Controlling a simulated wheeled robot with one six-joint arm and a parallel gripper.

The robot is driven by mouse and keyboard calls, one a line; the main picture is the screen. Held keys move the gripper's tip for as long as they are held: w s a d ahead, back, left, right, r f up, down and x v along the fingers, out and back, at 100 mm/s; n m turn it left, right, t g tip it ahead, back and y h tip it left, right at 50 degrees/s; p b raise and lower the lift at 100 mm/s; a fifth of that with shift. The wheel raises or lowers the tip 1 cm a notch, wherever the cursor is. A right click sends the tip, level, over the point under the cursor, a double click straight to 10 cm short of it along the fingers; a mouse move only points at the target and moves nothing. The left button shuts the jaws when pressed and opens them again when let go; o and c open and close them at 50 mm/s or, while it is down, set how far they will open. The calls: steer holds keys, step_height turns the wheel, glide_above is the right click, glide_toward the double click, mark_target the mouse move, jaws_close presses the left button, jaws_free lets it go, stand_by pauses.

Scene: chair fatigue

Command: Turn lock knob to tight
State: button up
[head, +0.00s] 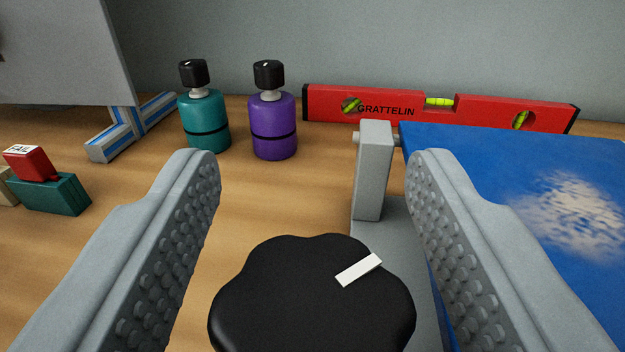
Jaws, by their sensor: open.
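A black lobed lock knob (300,305) with a white marker bar on top sits at the bottom centre of the head view. The white bar lies right of the knob's middle and points up and to the right. My gripper (312,170) is open, with one grey studded finger to the left of the knob and one to the right. A gap shows between the left finger and the knob; the right finger is close to the knob's right edge, and I cannot tell whether they touch. The knob's lower part is cut off by the frame.
A grey bracket post (374,170) stands behind the knob, beside a worn blue panel (500,160) at right. Teal (205,122) and purple (273,125) bottles and a red spirit level (400,108) stand behind. A red "FAIL" block (32,164) is at left. Wooden tabletop between is clear.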

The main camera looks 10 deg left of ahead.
steer(key=c, duration=1)
